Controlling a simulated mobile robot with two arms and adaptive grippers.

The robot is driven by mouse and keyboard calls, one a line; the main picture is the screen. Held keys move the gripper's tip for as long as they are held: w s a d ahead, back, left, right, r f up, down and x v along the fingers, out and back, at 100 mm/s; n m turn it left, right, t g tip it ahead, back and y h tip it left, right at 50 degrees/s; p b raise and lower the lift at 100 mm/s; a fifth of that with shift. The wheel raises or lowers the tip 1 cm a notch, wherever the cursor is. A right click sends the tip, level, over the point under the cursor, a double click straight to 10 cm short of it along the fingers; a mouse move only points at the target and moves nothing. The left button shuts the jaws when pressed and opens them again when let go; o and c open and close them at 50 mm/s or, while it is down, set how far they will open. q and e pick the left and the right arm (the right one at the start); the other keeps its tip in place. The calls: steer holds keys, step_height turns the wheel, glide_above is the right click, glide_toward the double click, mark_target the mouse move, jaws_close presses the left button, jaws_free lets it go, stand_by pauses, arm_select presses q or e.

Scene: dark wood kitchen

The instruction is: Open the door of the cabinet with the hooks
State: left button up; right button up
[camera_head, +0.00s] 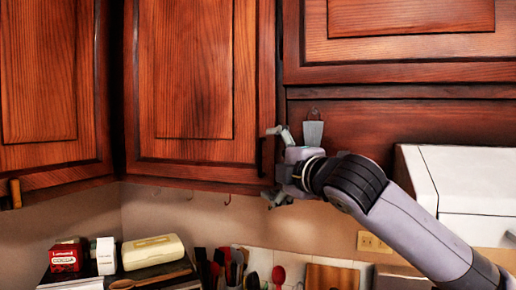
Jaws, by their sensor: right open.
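The cabinet with hooks has a reddish-brown wooden door (194,70) in the middle of the head view, and it looks shut. Small hooks (227,200) hang under its bottom edge. A dark vertical handle (261,157) sits near the door's lower right edge. My right gripper (269,163) comes in from the right, with one finger above the other. It is open, and its fingers stand around the height of the handle, close to it. I cannot tell whether they touch the handle. My left gripper is not in view.
Another cabinet door (40,75) is at the left, and a higher cabinet (405,40) at the upper right. A white appliance (470,180) stands at the right behind my arm. Below are a red box (66,258), a cream container (153,252) and several utensils.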

mark_target(261, 160)
steer(key=p+x, duration=0.2)
steer(key=x, duration=0.3)
steer(key=shift+w+a+r+p, duration=0.1)
steer(key=shift+w+p, duration=0.2)
steer(key=shift+w, duration=0.2)
steer(key=shift+c, duration=1.3)
steer(key=c, duration=1.1)
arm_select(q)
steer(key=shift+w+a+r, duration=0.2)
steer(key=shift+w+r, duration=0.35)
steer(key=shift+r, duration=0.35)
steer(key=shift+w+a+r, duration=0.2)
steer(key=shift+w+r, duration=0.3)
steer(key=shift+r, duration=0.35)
arm_select(e)
steer(key=c, duration=0.3)
